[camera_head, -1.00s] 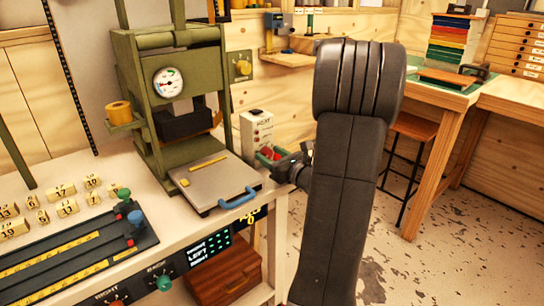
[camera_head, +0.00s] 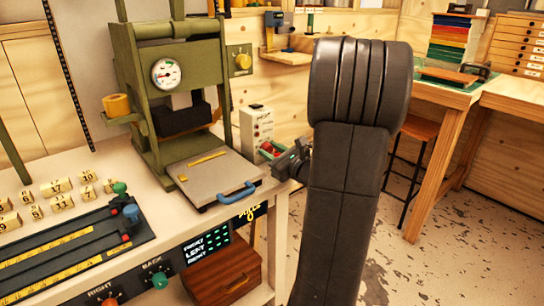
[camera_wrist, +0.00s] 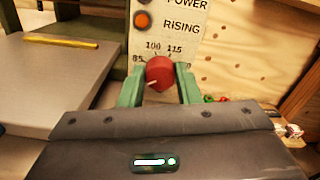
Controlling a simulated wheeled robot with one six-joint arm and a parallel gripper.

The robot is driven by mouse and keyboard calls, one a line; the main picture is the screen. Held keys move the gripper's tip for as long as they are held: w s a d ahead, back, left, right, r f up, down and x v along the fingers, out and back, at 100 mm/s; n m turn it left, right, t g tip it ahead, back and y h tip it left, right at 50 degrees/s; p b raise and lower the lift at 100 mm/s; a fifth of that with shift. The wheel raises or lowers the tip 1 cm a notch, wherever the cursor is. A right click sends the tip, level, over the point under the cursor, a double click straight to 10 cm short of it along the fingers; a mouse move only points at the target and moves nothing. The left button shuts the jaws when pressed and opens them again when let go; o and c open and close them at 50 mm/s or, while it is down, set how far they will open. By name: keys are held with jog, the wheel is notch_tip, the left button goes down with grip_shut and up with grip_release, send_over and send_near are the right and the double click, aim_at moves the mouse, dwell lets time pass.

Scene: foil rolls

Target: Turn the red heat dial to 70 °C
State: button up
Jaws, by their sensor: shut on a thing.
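The red heat dial (camera_wrist: 160,72) is on the front of the pale control box (camera_wrist: 172,42), under a scale whose marks 85, 100 and 115 can be read. Its white pointer line points to the lower left, below the 85 mark. Lower scale numbers are hidden by the gripper. My gripper (camera_wrist: 159,84) is shut on the dial, one green finger on its left side and one on its right.
The green press (camera_head: 169,95) with its round gauge (camera_head: 166,73) and a flat plate with a blue handle (camera_head: 237,193) stand left of my gripper. The lamp beside RISING (camera_wrist: 143,21) is orange. Open floor lies right of the bench.

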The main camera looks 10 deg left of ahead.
jog(key=o, duration=1)
jog(key=shift+c, duration=0.2)
jog(key=shift+d, duration=0.1)
jog(key=p+v, duration=0.1)
jog(key=v, duration=1.2)
jog(key=shift+s+d, duration=0.2)
jog(key=shift+s, duration=0.05)
jog(key=shift+w+a, duration=0.1)
jog(key=x, duration=1.3)
jog(key=shift+w+a+b, duration=0.15)
jog(key=shift+a+b, duration=0.05)
jog(key=shift+b, duration=0.2)
